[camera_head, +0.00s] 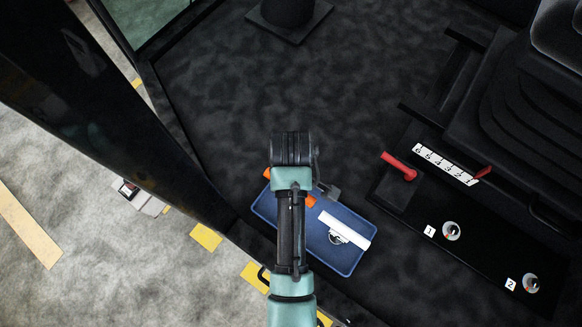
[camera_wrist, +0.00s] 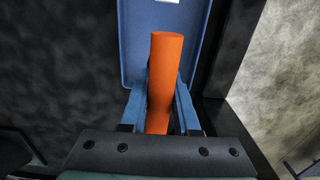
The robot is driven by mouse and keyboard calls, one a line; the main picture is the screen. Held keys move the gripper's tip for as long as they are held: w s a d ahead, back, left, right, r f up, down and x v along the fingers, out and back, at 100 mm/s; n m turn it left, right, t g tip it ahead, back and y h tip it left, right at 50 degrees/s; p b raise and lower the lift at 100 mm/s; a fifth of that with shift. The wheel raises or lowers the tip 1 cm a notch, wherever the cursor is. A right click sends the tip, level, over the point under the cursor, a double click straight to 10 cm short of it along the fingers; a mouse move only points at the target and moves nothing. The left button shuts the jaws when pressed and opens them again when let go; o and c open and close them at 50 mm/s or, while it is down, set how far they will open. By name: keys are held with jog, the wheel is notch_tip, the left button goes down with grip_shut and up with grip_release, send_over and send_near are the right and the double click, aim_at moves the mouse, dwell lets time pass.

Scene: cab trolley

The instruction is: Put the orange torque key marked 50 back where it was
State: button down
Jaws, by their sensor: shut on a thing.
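The orange torque key (camera_wrist: 166,75) stands out as a plain orange bar between the two blue fingers of my gripper (camera_wrist: 162,88) in the wrist view. The gripper is shut on it. No number mark on the key can be read. In the head view, orange parts (camera_head: 310,200) show on both sides of my arm above the blue tray (camera_head: 345,268); the arm hides the middle and most of the gripper. The tray also shows behind the key in the wrist view (camera_wrist: 128,45). I cannot tell whether the key touches the tray.
A white bar with a round part (camera_head: 345,230) lies in the tray's right half. To the right are a red lever (camera_head: 399,166), a white numbered scale (camera_head: 440,163) and dials labelled 1 (camera_head: 451,231) and 2 (camera_head: 531,283).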

jog(key=shift+w+f, duration=0.1)
jog(key=shift+f, duration=2.25)
jog(key=shift+f+b, duration=0.15)
jog(key=shift+b, duration=0.15)
jog(key=c, duration=0.7)
grip_release()
jog(key=shift+o, duration=0.2)
